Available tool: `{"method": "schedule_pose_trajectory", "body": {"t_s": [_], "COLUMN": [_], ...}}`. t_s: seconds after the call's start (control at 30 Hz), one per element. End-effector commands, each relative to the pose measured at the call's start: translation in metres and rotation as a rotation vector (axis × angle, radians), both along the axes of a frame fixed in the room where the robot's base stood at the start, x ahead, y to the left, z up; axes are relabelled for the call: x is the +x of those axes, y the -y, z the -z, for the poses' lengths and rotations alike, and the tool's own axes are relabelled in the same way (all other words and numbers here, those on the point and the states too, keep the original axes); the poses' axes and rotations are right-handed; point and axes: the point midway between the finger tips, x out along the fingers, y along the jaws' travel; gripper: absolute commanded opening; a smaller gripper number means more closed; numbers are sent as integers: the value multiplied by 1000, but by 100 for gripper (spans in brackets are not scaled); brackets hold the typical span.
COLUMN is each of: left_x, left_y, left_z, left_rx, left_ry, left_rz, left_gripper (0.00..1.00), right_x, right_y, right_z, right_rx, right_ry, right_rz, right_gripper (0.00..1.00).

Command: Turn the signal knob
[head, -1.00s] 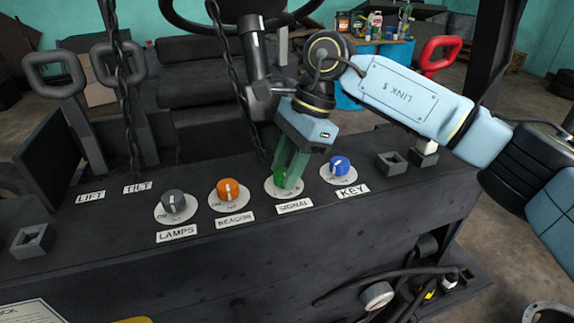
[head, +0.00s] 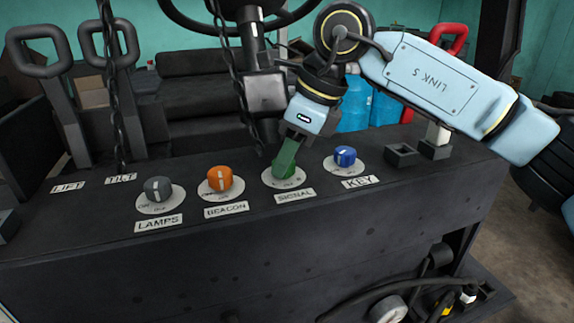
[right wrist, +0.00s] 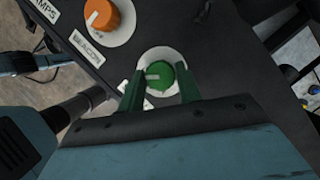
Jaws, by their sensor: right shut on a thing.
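The signal knob (right wrist: 166,77) is green with a pale pointer mark, on a round white dial plate (head: 269,177) above the SIGNAL label (head: 295,195). In the right wrist view its pointer mark faces left. My right gripper (head: 283,168) comes down on it from above, its green fingers on either side of the knob, shut on it. In the head view the fingers show nearly edge-on and hide most of the knob. My left gripper is not in view.
The orange beacon knob (head: 220,179) and grey lamps knob (head: 158,189) are to the left. The blue key knob (head: 345,156) is close on the right. A chain (head: 112,90) hangs at the left, and the steering column (head: 262,85) stands behind.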

Motion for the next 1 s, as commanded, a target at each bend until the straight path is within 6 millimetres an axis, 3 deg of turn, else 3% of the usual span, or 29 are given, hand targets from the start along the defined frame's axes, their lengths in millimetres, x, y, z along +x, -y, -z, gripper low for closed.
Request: {"method": "schedule_pose_trajectory", "body": {"t_s": [0.2, 0.73, 0.77, 0.9, 1.0], "left_x": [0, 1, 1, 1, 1], "left_y": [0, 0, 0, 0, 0], "left_z": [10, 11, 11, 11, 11], "left_rx": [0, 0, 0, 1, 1], "left_ry": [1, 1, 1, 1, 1], "left_rz": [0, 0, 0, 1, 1], "left_gripper": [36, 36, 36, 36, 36], "right_x": [-1, 0, 0, 0, 0], "right_y": [0, 0, 0, 0, 0], "right_z": [1, -1, -1, -1, 0], "right_rx": [-1, -1, -1, -1, -1], "right_ry": [0, -1, -1, 0, 0], "right_rz": [69, 93, 93, 92, 92], "right_gripper": [11, 11, 38, 56, 56]}}
